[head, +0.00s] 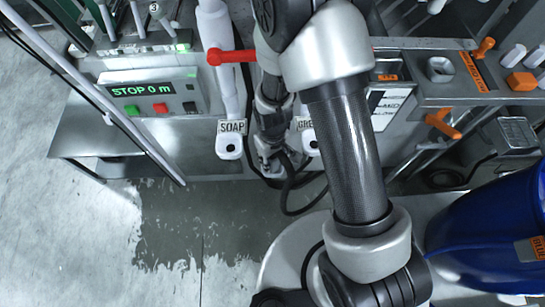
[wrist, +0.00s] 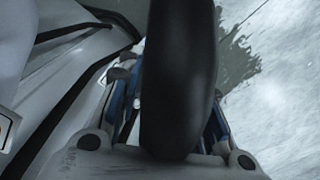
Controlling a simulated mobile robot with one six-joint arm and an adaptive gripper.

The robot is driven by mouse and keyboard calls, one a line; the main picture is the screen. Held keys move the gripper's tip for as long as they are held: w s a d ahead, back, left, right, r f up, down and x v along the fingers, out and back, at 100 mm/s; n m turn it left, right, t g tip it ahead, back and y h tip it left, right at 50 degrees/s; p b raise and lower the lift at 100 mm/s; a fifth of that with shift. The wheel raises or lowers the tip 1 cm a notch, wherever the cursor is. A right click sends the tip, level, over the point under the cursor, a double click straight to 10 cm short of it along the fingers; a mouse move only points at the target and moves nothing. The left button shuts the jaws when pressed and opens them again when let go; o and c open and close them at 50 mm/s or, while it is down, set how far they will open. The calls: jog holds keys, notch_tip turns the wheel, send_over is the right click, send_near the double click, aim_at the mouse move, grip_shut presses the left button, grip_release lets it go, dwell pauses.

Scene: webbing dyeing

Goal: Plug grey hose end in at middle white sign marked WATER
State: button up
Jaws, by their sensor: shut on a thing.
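My gripper (head: 268,152) is at the front of the machine, between the white SOAP sign (head: 232,127) and a white sign reading "GRE" (head: 305,124), which my arm partly covers. In the wrist view my gripper (wrist: 172,110) is shut on a thick dark grey hose (wrist: 180,60). In the head view the dark hose (head: 287,195) hangs in a loop below my gripper. No sign reading WATER can be read; my arm and gripper cover the space between the two signs. The held hose end and any contact with a socket are hidden.
A red lever (head: 232,57) sticks out above the SOAP sign. A control box (head: 152,92) reads "STOP 0 m". Orange handles (head: 443,124) are at the right. A blue drum (head: 490,235) stands at the lower right. Wet floor (head: 190,230) lies open at the lower left.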

jog(key=o, duration=1.3)
jog(key=shift+c, duration=0.2)
jog(key=shift+r, duration=0.1)
notch_tip(320, 180, up, 12)
jog(key=shift+f, duration=0.1)
jog(key=s+d+r+m+t, duration=0.1)
jog(key=s+d+r+m, duration=0.1)
jog(key=r, duration=0.5)
jog(key=s+d+r+m+t, duration=0.1)
jog(key=s+d+r+t, duration=0.1)
jog(key=s+d+r, duration=0.3)
jog(key=s+d+r+m+t, duration=0.1)
jog(key=s+d+r, duration=0.3)
jog(key=r, duration=0.7)
jog(key=s+m, duration=0.1)
jog(key=s, duration=0.1)
jog(key=shift+s+m+t, duration=0.3)
